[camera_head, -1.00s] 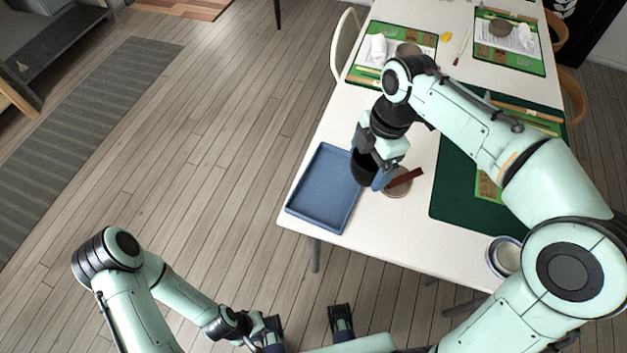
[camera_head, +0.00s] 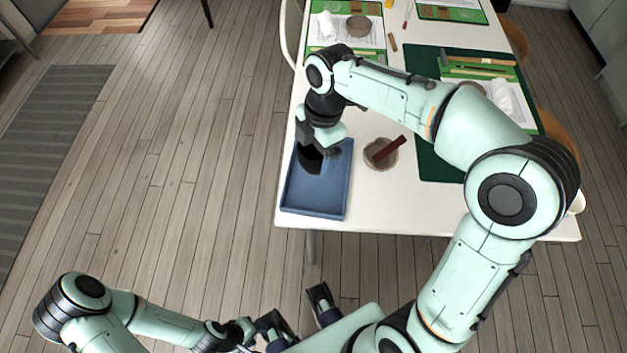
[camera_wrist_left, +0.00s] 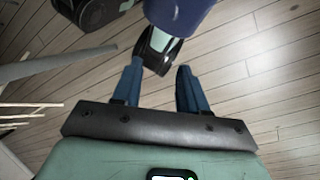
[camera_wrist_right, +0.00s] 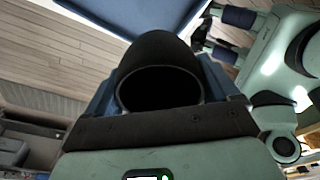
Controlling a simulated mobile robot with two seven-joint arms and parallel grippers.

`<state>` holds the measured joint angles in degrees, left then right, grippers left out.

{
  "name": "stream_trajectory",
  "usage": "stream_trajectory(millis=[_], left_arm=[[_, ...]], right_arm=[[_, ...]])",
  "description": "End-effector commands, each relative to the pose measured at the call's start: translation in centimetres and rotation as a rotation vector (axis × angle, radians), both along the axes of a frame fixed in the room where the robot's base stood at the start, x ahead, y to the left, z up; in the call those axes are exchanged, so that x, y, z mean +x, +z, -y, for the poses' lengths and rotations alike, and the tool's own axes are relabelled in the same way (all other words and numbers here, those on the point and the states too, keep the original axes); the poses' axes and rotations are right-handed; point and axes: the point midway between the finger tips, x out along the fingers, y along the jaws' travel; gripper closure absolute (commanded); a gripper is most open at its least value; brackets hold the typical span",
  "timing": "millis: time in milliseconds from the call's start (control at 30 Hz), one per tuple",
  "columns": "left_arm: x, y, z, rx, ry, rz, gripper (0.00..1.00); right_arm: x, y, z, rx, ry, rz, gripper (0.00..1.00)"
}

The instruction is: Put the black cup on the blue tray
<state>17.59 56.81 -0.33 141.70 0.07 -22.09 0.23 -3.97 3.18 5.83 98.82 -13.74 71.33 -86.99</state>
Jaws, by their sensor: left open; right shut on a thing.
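The black cup (camera_head: 309,161) is held in my right gripper (camera_wrist_right: 165,85), which is shut on it. In the right wrist view the cup (camera_wrist_right: 158,58) fills the space between the fingers, its round opening facing the camera. In the head view the cup overlaps the far left part of the blue tray (camera_head: 316,197); I cannot tell whether it touches the tray. The tray lies at the table's near left corner, otherwise empty, and its edge shows in the right wrist view (camera_wrist_right: 110,18). My left gripper (camera_wrist_left: 158,75) is open and empty, away from the table over the floor.
A round bowl (camera_head: 374,161) with a dark red block across its rim stands right of the tray. A dark green mat (camera_head: 440,160) lies further right on the white table (camera_head: 400,212). Green place mats with papers lie farther back. Chairs stand along the sides.

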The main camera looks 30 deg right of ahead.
Motion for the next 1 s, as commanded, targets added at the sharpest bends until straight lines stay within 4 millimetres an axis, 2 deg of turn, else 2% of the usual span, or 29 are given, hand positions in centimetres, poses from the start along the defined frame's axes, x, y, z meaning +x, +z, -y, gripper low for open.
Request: stream_trajectory(millis=[33, 100, 300, 567, 800, 1000], left_arm=[[-0.1, -0.5, 0.0, 0.000, 0.000, -0.001, 0.57], [-0.1, -0.7, 0.0, 0.001, 0.001, 0.002, 0.57], [0.2, -1.3, 0.0, 0.001, 0.003, 0.012, 0.57], [0.4, -1.5, 0.0, 0.003, 0.004, 0.019, 0.57], [0.6, -2.0, 0.0, 0.005, 0.006, 0.026, 0.57], [0.6, -1.9, 0.0, 0.004, 0.007, 0.028, 0.57]], right_arm=[[-0.1, -1.8, 0.0, -0.001, 0.000, -0.006, 0.49], [-0.1, -3.7, 0.0, -0.001, 0.000, -0.006, 0.49], [-0.1, -8.4, 0.0, -0.001, 0.000, -0.004, 0.49], [0.0, -10.9, 0.0, 0.000, -0.001, -0.001, 0.49], [0.0, -14.3, 0.0, 0.000, 0.000, -0.002, 0.49], [0.0, -14.6, 0.0, 0.000, 0.001, 0.002, 0.49]])
